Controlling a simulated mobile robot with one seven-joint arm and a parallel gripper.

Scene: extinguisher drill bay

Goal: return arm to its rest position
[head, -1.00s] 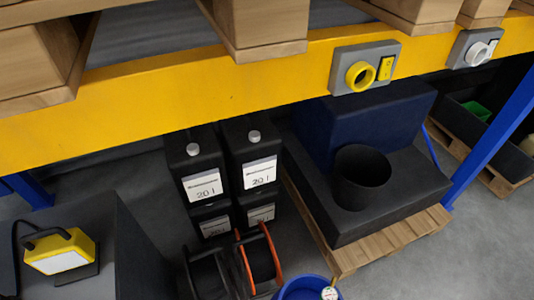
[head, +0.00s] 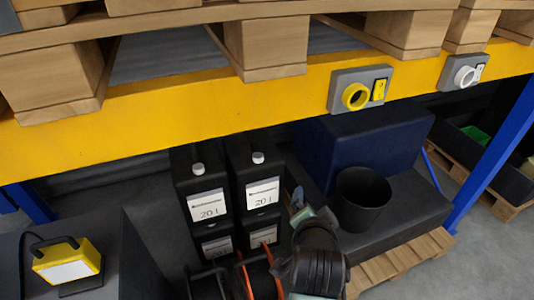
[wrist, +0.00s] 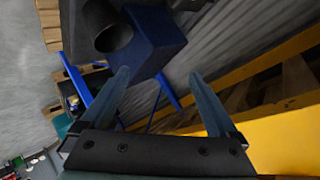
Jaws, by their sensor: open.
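My gripper (wrist: 158,78) shows in the wrist view with its two grey-blue fingers spread apart and nothing between them. In the head view my gripper (head: 297,203) is at lower centre, at the end of my dark arm. It appears between the black 20 l canisters (head: 209,203) and the black bucket (head: 363,213), seen from above. My arm hides part of the floor and of the pallet there. Whether the gripper touches anything cannot be told.
A yellow rack beam (head: 220,105) crosses above, carrying wooden pallets (head: 265,50) and a grey box with a yellow ring (head: 355,95). A blue upright (head: 490,150) stands at right. A yellow work lamp (head: 68,262) sits on a dark box at lower left. Cable reels (head: 258,280) stand at bottom.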

